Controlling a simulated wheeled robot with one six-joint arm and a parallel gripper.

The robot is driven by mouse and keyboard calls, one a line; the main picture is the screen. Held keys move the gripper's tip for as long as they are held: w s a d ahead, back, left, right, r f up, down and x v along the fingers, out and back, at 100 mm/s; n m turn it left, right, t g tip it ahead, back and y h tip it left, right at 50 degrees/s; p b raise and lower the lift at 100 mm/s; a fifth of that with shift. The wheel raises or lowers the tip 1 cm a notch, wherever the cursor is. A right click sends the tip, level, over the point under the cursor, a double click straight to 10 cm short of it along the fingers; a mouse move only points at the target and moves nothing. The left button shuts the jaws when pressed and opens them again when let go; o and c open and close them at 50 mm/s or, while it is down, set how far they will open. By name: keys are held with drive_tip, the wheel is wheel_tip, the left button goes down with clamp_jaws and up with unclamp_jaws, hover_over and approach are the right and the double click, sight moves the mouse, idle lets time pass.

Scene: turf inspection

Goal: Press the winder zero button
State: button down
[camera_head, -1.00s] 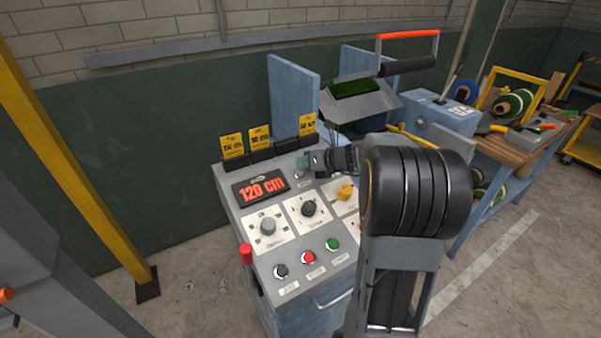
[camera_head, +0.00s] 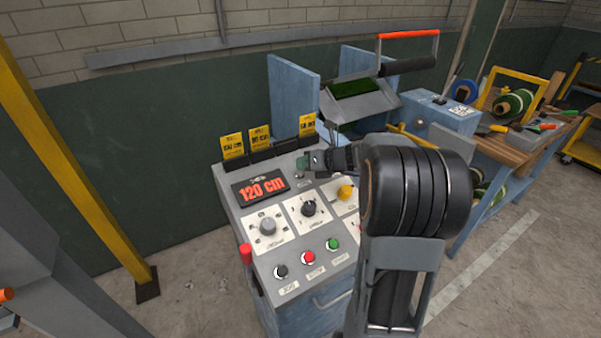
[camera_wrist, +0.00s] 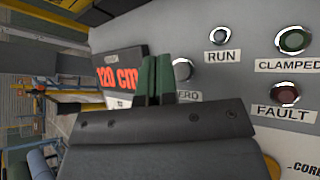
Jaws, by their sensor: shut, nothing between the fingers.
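The zero button (camera_wrist: 184,69) shows in the wrist view as a pale round with a metal rim, just right of my fingertips. Its label below reads "ERO", the first letter hidden by a finger. My gripper (camera_wrist: 156,78) is shut and empty, its dark green fingers side by side. In the head view my gripper (camera_head: 303,163) hangs over the far part of the sloped panel, right of the red 120 cm display (camera_head: 260,187). I cannot tell whether the fingertips touch the panel.
RUN (camera_wrist: 219,35), CLAMPED (camera_wrist: 293,40) and FAULT (camera_wrist: 286,95) lamps lie right of the button. A grey knob (camera_head: 268,226), black knob (camera_head: 309,208), yellow knob (camera_head: 345,192) and black, red and green buttons (camera_head: 308,258) sit nearer. Yellow cards (camera_head: 260,139) stand along the back edge.

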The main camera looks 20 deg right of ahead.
drive_tip(key=shift+f, duration=0.15)
drive_tip(key=shift+w+f, duration=0.1)
drive_tip(key=shift+f, duration=0.15)
drive_tip(key=shift+w+f+b, duration=0.2)
drive_tip(key=shift+f+b, duration=0.1)
drive_tip(key=shift+f, duration=0.2)
idle(0.8)
drive_tip(key=shift+r, duration=0.15)
drive_tip(key=shift+s+r+p, duration=0.35)
drive_tip(key=shift+r+p, duration=0.35)
drive_tip(key=shift+p, duration=0.2)
drive_tip(key=shift+r, duration=0.1)
drive_tip(key=r+p, duration=0.1)
drive_tip(key=s+r+p, duration=0.1)
drive_tip(key=r+p, duration=0.2)
drive_tip(key=shift+s+d+r, duration=0.1)
drive_tip(key=shift+s+r, duration=0.15)
drive_tip(key=shift+s, duration=0.1)
idle(0.7)
